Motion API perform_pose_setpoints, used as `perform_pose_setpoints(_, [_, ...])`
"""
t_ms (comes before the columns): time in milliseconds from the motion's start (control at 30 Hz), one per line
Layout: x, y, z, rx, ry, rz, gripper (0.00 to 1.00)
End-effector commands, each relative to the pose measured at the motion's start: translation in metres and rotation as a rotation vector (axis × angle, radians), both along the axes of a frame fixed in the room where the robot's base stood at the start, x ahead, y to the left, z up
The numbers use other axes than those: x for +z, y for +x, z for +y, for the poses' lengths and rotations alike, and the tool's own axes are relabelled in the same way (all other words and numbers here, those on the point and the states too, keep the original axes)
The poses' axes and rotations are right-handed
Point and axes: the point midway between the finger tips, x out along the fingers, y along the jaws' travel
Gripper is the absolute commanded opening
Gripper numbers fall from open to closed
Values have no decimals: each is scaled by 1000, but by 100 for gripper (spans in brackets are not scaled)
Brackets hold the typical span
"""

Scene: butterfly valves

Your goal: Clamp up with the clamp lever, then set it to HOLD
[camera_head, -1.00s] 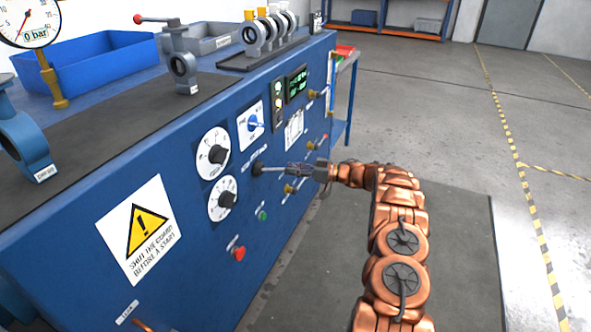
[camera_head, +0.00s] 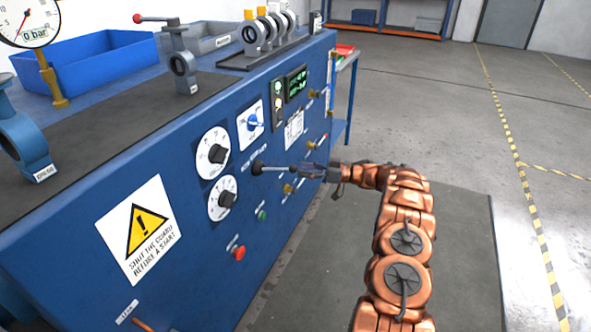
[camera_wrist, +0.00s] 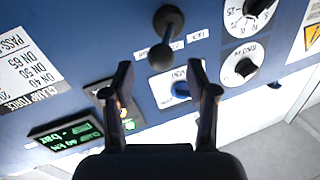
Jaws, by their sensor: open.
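The clamp lever (camera_head: 275,168) is a dark rod on the front panel of the blue bench, sticking out towards my gripper from a black base. In the wrist view the lever (camera_wrist: 165,37) is seen near the top centre, with a dark rounded part at each end of its rod. My gripper (camera_head: 309,170) is open and empty, just off the lever's outer end. In the wrist view its two fingers (camera_wrist: 160,82) are spread, and the lever is beyond the fingertips, not between them. The small lettering around the lever is too blurred to read.
The green display (camera_wrist: 67,135) seems to read 40 kN above a bar line. A blue selector (camera_head: 253,122), two dials (camera_head: 213,153), a red button (camera_head: 239,253) and small brass-coloured fittings share the panel. Open floor lies to the right.

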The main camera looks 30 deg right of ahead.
Motion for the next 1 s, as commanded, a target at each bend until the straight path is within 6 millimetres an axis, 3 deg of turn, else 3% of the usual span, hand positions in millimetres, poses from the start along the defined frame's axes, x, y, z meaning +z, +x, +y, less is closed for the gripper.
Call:
perform_pose_setpoints(200, [-1,-27,-33,-3,2,0,58])
perform_pose_setpoints(400, [0,-43,-52,-4,-3,0,58])
perform_pose_setpoints(1000, [0,-49,-58,-2,0,0,58])
